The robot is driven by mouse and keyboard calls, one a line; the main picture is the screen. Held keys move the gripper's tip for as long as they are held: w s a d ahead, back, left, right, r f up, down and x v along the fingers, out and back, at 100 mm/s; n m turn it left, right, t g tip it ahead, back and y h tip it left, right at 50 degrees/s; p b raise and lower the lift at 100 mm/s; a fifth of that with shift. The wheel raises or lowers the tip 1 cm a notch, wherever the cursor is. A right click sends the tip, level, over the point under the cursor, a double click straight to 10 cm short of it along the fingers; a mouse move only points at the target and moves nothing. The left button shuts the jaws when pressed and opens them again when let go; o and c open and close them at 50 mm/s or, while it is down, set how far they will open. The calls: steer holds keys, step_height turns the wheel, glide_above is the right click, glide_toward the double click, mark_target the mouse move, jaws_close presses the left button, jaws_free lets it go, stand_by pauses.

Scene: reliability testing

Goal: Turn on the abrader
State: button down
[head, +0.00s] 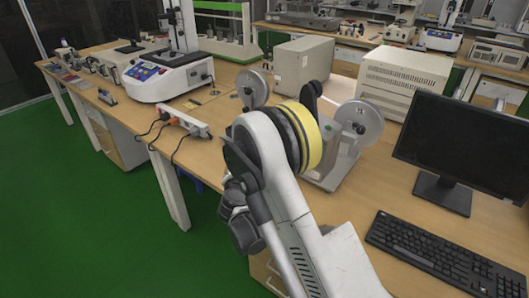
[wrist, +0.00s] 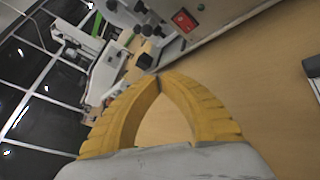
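The abrader (head: 340,172) appears to be the grey machine with two round discs on the wooden bench in the head view. My arm hides much of its left and middle. In the wrist view a grey machine body (wrist: 217,14) shows at the top, with a red switch-like part (wrist: 185,20) on its face; it looks like the same machine. My gripper (wrist: 160,77) has yellow ribbed fingers whose tips meet, with nothing visible between them. The tips appear below and left of the red part in the picture, apart from it. The fingers are not clearly visible in the head view.
A monitor (head: 462,143) and keyboard (head: 437,250) are on the bench at right. Beige boxes (head: 403,80) stand behind the abrader. A power strip (head: 184,121) with cables lies at the bench's left edge. A blue-panelled tester (head: 165,78) stands farther left.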

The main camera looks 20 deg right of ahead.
steer(key=shift+w+d+f, duration=0.15)
steer(key=shift+w+d, duration=0.7)
steer(key=shift+d, duration=0.35)
steer(key=shift+w+d+f, duration=0.2)
steer(key=shift+w+d, duration=0.7)
steer(key=shift+d, duration=0.25)
steer(key=shift+w+d+f, duration=0.15)
steer(key=shift+w+d, duration=0.7)
steer(key=shift+d, duration=0.35)
steer(key=shift+d, duration=0.1)
steer(key=shift+w+d, duration=0.2)
steer(key=shift+d, duration=0.05)
steer(key=shift+w+d+f, duration=0.1)
steer(key=shift+w+d, duration=0.1)
steer(key=shift+s+a, duration=0.45)
steer(key=shift+a, duration=0.15)
steer(key=shift+s+a+r, duration=0.2)
steer(key=shift+s+a, duration=0.55)
steer(key=shift+a, duration=0.25)
steer(key=shift+s+a+r, duration=0.2)
steer(key=shift+s+a, duration=0.5)
steer(key=shift+a, duration=0.3)
